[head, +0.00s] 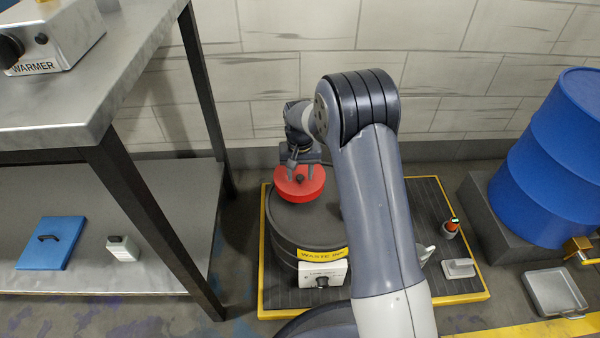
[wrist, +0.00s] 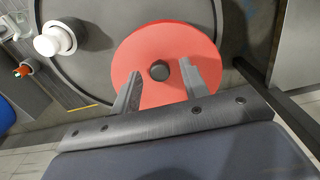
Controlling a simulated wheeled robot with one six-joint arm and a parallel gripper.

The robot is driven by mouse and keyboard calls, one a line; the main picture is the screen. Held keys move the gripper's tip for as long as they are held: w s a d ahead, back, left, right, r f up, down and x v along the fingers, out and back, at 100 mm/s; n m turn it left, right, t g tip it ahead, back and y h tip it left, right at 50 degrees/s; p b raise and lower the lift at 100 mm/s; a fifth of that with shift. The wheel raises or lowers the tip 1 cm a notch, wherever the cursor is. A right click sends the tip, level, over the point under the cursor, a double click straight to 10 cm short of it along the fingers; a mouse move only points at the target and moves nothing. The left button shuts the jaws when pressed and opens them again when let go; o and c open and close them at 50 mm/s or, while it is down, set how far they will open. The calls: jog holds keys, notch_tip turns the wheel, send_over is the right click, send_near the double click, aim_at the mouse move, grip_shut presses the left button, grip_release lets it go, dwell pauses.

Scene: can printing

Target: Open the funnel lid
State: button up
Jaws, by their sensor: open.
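The funnel lid is a red disc (head: 299,189) with a dark knob at its middle, on top of a dark drum (head: 283,222) with a yellow "WASTE" label. In the wrist view the red lid (wrist: 150,45) lies flat, with its black knob (wrist: 159,70) showing. My gripper (head: 299,174) is over the lid. In the wrist view my gripper (wrist: 160,77) is open, with one finger on each side of the knob and a gap to it on both sides. I cannot tell how far the fingertips are above the lid.
A white box with a dark knob (head: 323,273) is on the drum's front. A white cap (wrist: 55,40) is on the drum top. A steel table (head: 110,110) stands left, a blue barrel (head: 550,160) right. The drum stands on a yellow-edged platform (head: 455,298).

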aim_at(299, 172)
jog(key=shift+c, duration=0.5)
grip_shut()
jog(key=shift+w+r+p, duration=0.1)
jog(key=shift+r+p, duration=0.2)
jog(key=shift+p, duration=0.05)
jog(key=shift+w+r+p, duration=0.4)
jog(key=shift+r+p, duration=0.45)
jog(key=shift+p, duration=0.05)
jog(key=w+r+p, duration=0.5)
jog(key=w+p, duration=0.3)
jog(key=w, duration=0.1)
jog(key=shift+w+p, duration=0.15)
jog(key=shift+p, duration=0.15)
jog(key=shift+o, duration=0.5)
grip_release()
jog(key=shift+r, duration=0.15)
